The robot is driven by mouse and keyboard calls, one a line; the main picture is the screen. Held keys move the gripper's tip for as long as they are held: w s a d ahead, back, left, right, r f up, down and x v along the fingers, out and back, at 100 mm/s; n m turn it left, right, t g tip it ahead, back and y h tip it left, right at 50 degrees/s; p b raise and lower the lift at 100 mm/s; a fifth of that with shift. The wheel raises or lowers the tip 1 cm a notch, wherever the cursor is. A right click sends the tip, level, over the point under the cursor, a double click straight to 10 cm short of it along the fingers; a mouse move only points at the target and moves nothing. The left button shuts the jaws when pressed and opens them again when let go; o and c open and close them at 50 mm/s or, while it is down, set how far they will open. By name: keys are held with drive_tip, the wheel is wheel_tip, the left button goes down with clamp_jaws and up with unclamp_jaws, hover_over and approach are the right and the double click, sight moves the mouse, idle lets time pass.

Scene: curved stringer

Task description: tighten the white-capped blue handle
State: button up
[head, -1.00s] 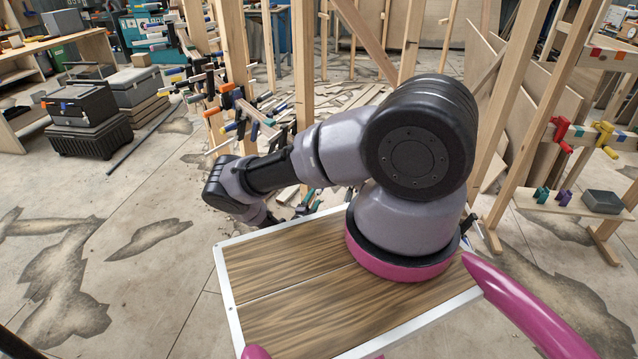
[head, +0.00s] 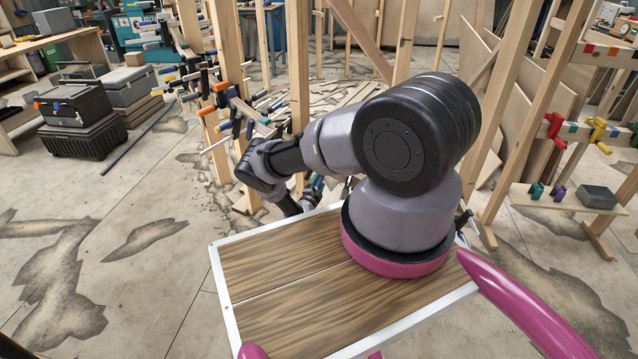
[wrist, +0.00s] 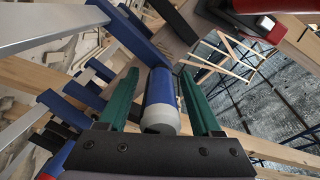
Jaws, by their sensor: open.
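In the wrist view, a blue handle with a white-grey cap (wrist: 160,102) lies between the two green fingers of my gripper (wrist: 157,76). The cap end points toward my gripper's palm. One finger stands on each side of the handle, and a gap shows on the right; on the left I cannot tell whether the finger touches. My gripper is open. In the head view, my arm and the far clutter hide the gripper, and I cannot pick out this handle.
Other clamps with blue handles and grey bars (wrist: 55,32) crowd the left of the wrist view. A red and black clamp part (wrist: 250,18) is at upper right. In the head view, several clamps (head: 240,115) hang along wooden posts. Open concrete floor (head: 150,205) lies at left.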

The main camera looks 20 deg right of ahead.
drive_tip(key=shift+c, duration=0.3)
clamp_jaws()
